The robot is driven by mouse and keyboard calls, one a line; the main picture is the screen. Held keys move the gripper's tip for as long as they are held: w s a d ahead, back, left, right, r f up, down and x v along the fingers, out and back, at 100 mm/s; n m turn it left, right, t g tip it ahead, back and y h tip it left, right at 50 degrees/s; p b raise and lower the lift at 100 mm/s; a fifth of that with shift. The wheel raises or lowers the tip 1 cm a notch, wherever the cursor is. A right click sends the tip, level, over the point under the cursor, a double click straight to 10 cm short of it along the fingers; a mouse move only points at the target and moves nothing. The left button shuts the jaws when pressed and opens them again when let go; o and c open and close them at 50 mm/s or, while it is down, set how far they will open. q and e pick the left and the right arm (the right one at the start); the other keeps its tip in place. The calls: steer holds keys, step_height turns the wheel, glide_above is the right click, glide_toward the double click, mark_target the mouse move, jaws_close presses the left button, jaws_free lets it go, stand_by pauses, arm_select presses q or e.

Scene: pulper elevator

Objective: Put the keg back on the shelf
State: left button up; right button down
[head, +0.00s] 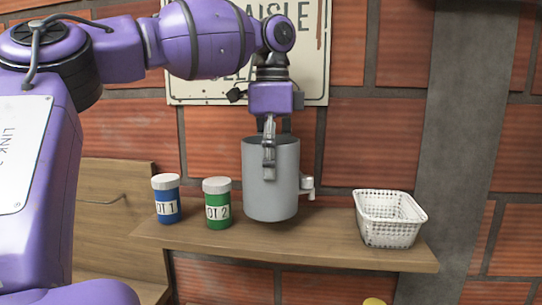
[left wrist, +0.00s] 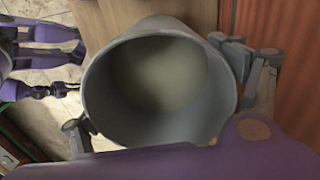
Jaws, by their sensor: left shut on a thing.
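The keg (head: 288,180) is a grey, open-topped cylinder with a small tap low on its right side. It is upright over the wooden wall shelf (head: 330,247), between the green jar and the white basket. Its bottom is at or just above the board; I cannot tell which. My left gripper (head: 269,150) comes down from above and is shut on the keg, with one finger on its near outer wall. The left wrist view looks into the empty-looking keg (left wrist: 160,95), with a finger on either side. My right gripper (left wrist: 68,89) seems to show small at the left there.
A blue jar (head: 167,205) and a green jar (head: 218,212) stand on the shelf left of the keg. A white basket (head: 390,232) stands to the right, with a bare stretch between. A brick wall and sign (head: 312,85) are behind.

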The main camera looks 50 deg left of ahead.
arm_select(q)
steer(key=shift+w+a+f, duration=0.15)
steer(key=shift+f, duration=1.55)
steer(key=o, duration=2)
steer(key=shift+f, duration=0.2)
step_height(320, 180, up, 12)
steer(key=shift+r, duration=0.1)
